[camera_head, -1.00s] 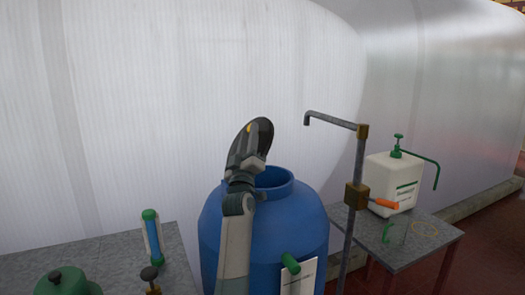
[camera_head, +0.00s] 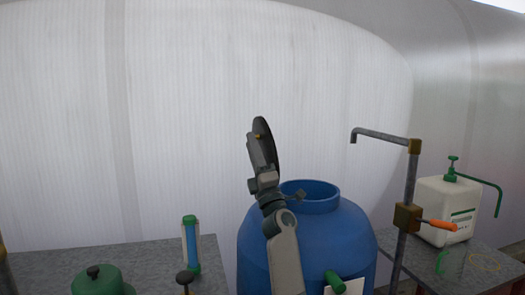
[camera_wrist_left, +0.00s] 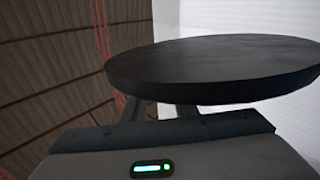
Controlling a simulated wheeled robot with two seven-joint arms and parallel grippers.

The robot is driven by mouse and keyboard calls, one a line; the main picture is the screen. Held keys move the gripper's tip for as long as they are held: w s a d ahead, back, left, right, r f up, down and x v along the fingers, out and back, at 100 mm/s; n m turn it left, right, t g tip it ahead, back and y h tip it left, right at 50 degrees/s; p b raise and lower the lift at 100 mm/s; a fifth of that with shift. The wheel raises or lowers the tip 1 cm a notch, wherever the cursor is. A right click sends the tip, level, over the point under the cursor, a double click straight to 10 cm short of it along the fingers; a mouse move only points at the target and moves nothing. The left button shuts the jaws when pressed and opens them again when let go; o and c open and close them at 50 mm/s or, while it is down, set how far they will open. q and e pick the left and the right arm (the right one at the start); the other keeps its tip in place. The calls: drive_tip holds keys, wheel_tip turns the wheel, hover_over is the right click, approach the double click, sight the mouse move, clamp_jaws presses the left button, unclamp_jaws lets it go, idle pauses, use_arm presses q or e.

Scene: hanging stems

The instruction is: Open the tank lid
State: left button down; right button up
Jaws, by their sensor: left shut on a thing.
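The blue tank (camera_head: 330,240) stands at lower centre right in the head view, with its round neck (camera_head: 312,196) open at the top. The black disc-shaped lid (camera_head: 265,142) is off the neck, held on edge above and to the left of it. My left gripper (camera_head: 259,140) is shut on the lid; the fingertips are largely hidden against it. In the left wrist view the lid (camera_wrist_left: 215,72) fills the upper right, close beyond the gripper (camera_wrist_left: 160,108). My right gripper is not in view.
A pipe stand (camera_head: 411,190) with an orange handle rises right of the tank. A white pump canister (camera_head: 447,210) stands on the right table (camera_head: 500,262). The left grey table (camera_head: 60,262) holds a blue-green tube (camera_head: 191,245) and a green knobbed object (camera_head: 98,283).

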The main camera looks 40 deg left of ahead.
use_arm(q)
drive_tip(key=shift+s+a+f+n+g+y, duration=0.2)
drive_tip(key=shift+s+a+n+g+y, duration=0.15)
drive_tip(key=shift+n+g, duration=0.35)
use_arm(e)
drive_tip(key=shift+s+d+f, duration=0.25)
use_arm(q)
drive_tip(key=c, duration=1.5)
unclamp_jaws()
drive_tip(key=shift+o, duration=0.2)
drive_tip(key=shift+d+f, duration=0.1)
drive_tip(key=shift+f, duration=0.05)
